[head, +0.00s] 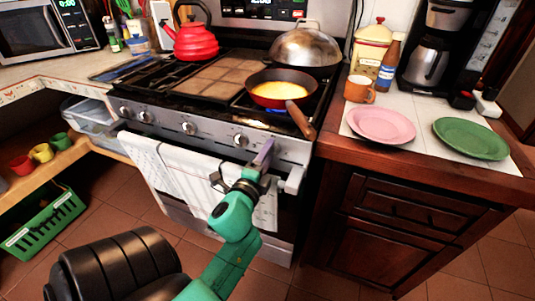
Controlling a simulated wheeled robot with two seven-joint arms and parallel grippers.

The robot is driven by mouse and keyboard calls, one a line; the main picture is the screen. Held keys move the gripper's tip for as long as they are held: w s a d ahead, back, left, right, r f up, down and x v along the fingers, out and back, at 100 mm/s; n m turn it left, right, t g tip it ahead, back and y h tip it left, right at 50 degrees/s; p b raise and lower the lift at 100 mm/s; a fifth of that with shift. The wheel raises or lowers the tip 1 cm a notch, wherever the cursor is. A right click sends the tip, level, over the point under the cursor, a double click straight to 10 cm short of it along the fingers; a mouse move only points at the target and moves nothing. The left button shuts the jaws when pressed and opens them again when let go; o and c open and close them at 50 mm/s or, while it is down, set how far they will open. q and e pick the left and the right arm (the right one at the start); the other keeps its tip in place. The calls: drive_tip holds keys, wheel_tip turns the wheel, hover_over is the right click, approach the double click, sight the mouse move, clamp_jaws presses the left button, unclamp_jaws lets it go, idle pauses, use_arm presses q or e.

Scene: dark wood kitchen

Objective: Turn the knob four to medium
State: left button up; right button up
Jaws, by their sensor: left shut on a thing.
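The stove's front panel (212,136) carries a row of several round silver knobs. One knob (240,140) shows just left of my left gripper, another (188,127) is near the middle, and two more (125,111) sit close together at the left end. My left gripper (264,155) is at the right part of the panel, with its fingers pointing up at it. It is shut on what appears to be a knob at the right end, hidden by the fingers. I cannot read the knob's setting or any number. My right gripper is not in view.
A pan of yellow food (277,90) sits on the front right burner, its wooden handle (300,121) jutting over the front edge near my left gripper. The oven handle with a white towel (190,174) is below the knobs. A pink plate (381,125) lies on the right counter.

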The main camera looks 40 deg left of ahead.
use_arm(q)
drive_tip(key=shift+r, duration=0.15)
idle(0.4)
drive_tip(key=o, duration=1.3)
drive_tip(key=shift+o, duration=0.3)
drive_tip(key=shift+w, duration=0.15)
